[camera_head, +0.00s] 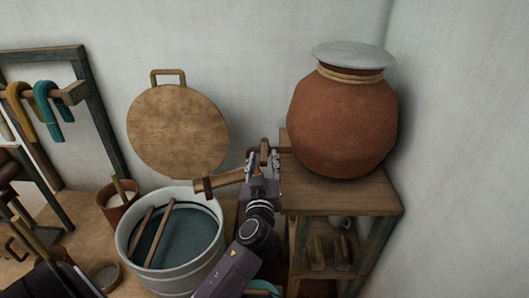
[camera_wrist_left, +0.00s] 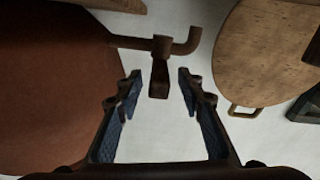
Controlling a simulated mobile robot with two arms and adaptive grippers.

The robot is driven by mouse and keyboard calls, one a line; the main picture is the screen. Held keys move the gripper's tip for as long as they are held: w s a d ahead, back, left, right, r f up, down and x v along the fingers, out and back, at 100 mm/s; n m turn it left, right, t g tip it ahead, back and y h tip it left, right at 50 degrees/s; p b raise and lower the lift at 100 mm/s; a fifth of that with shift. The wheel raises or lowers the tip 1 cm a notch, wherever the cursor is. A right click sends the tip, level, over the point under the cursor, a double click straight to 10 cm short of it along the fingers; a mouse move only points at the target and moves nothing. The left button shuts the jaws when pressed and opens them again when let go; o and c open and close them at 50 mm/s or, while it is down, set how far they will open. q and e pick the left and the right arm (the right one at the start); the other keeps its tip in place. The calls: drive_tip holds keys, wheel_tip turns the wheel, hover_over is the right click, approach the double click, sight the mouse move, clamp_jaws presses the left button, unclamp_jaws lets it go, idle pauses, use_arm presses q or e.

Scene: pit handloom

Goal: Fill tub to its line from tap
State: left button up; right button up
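The tub (camera_head: 124,240) is a round pale metal vessel at lower centre-left in the head view. It holds dark blue liquid (camera_head: 190,238), and a dark line runs inside its wall near the rim. The brown tap (camera_head: 225,181) reaches left from the clay pot's side, with its downturned end above the tub's rim. In the left wrist view, the tap's spout (camera_wrist_left: 188,42) and short handle (camera_wrist_left: 159,80) show. My left gripper (camera_head: 263,168) is at the handle. Its fingers (camera_wrist_left: 157,78) are apart, one on each side of the handle, with gaps. My right gripper is not in view.
The big clay pot (camera_head: 338,120) with a grey lid stands on a wooden shelf (camera_head: 340,197). Two wooden sticks (camera_head: 158,232) cross the tub. A round wooden board (camera_head: 178,128) leans on the wall. A small brown pot (camera_head: 117,205) and yarn hanks (camera_head: 47,105) are left.

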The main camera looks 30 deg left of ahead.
use_arm(q)
drive_tip(key=shift+x, duration=1)
drive_tip(key=shift+d, duration=0.1)
clamp_jaws()
